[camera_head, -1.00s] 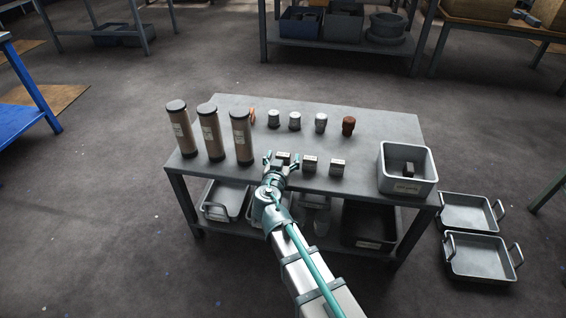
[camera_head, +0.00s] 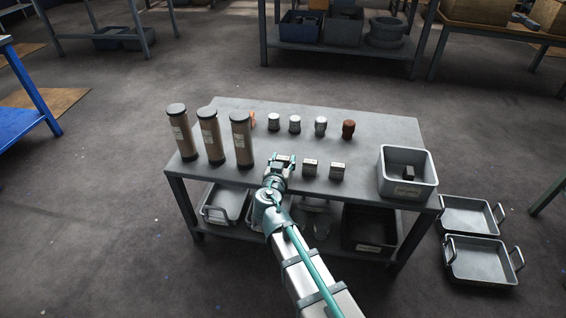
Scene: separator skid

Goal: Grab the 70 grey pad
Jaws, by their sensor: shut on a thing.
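My gripper (camera_head: 282,160) is at the front of the grey table, shut on a small grey block-like pad (camera_head: 283,158). The fingers and wrist cover much of it. Two similar grey pads with pale labels stand to its right, one nearer (camera_head: 310,168) and one farther along (camera_head: 337,171). The label writing is too small to read, so I cannot tell which is marked 70.
Several brown cylinders with dark caps (camera_head: 209,135) stand left of my gripper. Small silver fittings (camera_head: 295,124) and a rust-red one (camera_head: 348,129) line the back. A grey bin (camera_head: 408,188) with a dark block inside sits at the table's (camera_head: 250,105) right end.

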